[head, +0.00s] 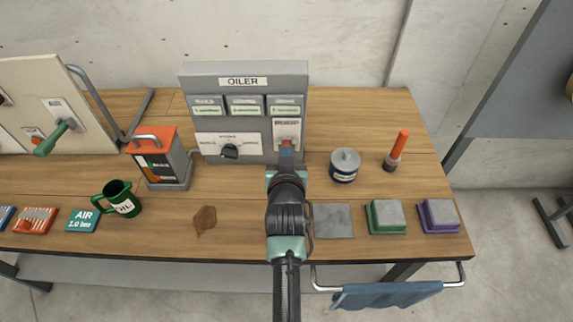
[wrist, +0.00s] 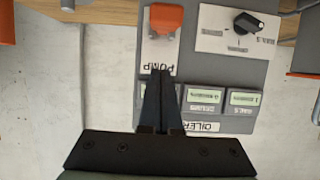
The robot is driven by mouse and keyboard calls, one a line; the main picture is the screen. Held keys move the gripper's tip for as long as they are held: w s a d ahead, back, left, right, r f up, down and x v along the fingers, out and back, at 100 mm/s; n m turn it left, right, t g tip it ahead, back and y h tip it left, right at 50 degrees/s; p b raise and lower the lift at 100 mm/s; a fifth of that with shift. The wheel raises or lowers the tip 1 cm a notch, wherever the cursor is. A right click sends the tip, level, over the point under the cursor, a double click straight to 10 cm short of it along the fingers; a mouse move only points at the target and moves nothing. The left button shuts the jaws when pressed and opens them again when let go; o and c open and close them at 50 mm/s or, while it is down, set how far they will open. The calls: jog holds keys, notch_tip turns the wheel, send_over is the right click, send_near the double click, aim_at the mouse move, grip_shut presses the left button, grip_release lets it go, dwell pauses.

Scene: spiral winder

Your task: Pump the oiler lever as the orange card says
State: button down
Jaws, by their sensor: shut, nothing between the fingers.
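The grey oiler panel (head: 245,78) stands upright at the back of the bench. It has three small green-lit displays in a row, a black selector knob (head: 229,151) on a white plate, and a white pump plate at its right. The orange pump lever (wrist: 166,18) shows in the wrist view, which is upside down, and in the head view its orange end (head: 287,145) is partly hidden by my arm. My gripper (wrist: 160,74) is shut and empty, in front of the panel, with its tips apart from the lever in the picture. An orange card (head: 35,220) lies at the left; its writing is too small to read.
Left of the panel stand an orange-topped container (head: 152,140) and a green oil mug (head: 120,200). A teal air card (head: 83,221) lies nearby. A brown stain (head: 204,220) marks the bench. At the right are a tin (head: 344,165), an orange-handled tool (head: 398,150) and green (head: 386,216) and purple (head: 438,215) blocks.

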jog(key=shift+s+f+p, duration=0.15)
jog(key=shift+s+f, duration=0.05)
jog(key=shift+f, duration=0.8)
jog(key=shift+s+f+p, duration=0.15)
jog(key=shift+f, duration=0.8)
jog(key=shift+f+b, duration=0.15)
jog(key=shift+b, duration=0.15)
jog(key=shift+s+f+t+b, duration=0.15)
jog(key=shift+f+t+b, duration=0.15)
jog(key=shift+b, duration=0.55)
